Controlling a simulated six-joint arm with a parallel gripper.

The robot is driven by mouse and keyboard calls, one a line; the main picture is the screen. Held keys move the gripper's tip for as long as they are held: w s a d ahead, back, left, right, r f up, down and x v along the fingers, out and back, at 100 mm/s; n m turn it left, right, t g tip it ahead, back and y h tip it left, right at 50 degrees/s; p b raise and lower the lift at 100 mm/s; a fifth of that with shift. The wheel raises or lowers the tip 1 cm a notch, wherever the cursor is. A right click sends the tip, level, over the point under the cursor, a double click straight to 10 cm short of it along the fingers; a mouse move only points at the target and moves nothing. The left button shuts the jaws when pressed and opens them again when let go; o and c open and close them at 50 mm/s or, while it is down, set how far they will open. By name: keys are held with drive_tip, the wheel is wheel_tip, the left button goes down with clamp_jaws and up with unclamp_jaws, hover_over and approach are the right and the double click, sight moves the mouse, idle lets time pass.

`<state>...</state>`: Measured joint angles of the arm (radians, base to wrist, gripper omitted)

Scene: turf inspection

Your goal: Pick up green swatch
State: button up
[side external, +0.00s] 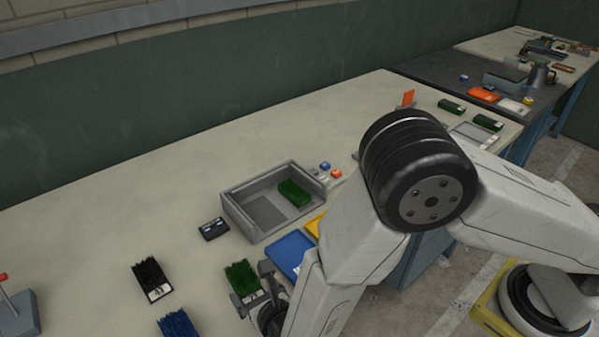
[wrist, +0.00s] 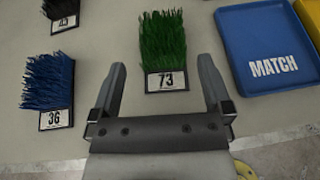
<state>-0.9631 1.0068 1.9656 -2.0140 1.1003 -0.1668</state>
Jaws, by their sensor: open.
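The green swatch (wrist: 163,45) is a tuft of green turf with a label reading 73. In the wrist view it lies ahead of my gripper (wrist: 163,80), roughly centred between the two fingers. My gripper is open and empty, and the label end of the swatch shows between the fingertips. In the side view the green swatch (side external: 242,277) lies on the bench with my gripper (side external: 262,290) close beside it, partly hidden by my arm. Another green piece (side external: 294,192) sits inside a grey tray (side external: 237,215) farther back.
A blue swatch labelled 36 (wrist: 47,85) and a black swatch (wrist: 62,12) lie left of my gripper. A blue MATCH tray (wrist: 265,85) is to the right, beside a yellow tray (wrist: 310,25). A small black device (side external: 213,229) lies near the grey tray.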

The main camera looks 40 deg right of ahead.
sight(242, 273)
drive_tip(key=shift+x, duration=0.8)
drive_tip(key=shift+x, duration=2.6)
drive_tip(key=shift+r, duration=0.1)
drive_tip(key=c, duration=1)
drive_tip(key=shift+r, duration=0.15)
